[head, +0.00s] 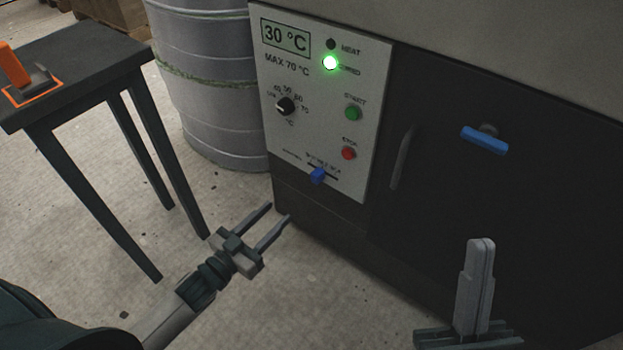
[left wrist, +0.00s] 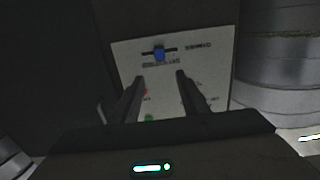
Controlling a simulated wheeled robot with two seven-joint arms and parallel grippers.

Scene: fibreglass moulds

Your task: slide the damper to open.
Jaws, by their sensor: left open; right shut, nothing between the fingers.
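The damper is a small blue slider knob (head: 317,175) on a dark horizontal slot at the bottom of the white control panel (head: 377,60). The knob sits near the middle of the slot. It also shows in the left wrist view (left wrist: 159,54), beyond the fingertips. My left gripper (head: 281,211) is open and empty, below and left of the knob, apart from it. Its fingers point toward the panel. In the left wrist view the left gripper (left wrist: 160,76) has the knob roughly between its fingers' directions. My right gripper (head: 481,241) is shut and empty in front of the dark door.
The panel has a dial (head: 286,105), a green button (head: 353,112), a red button (head: 348,153) and a lit green lamp (head: 330,63). A blue door handle (head: 485,140) is at right. A dark table (head: 75,62) and grey drum (head: 205,75) stand left.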

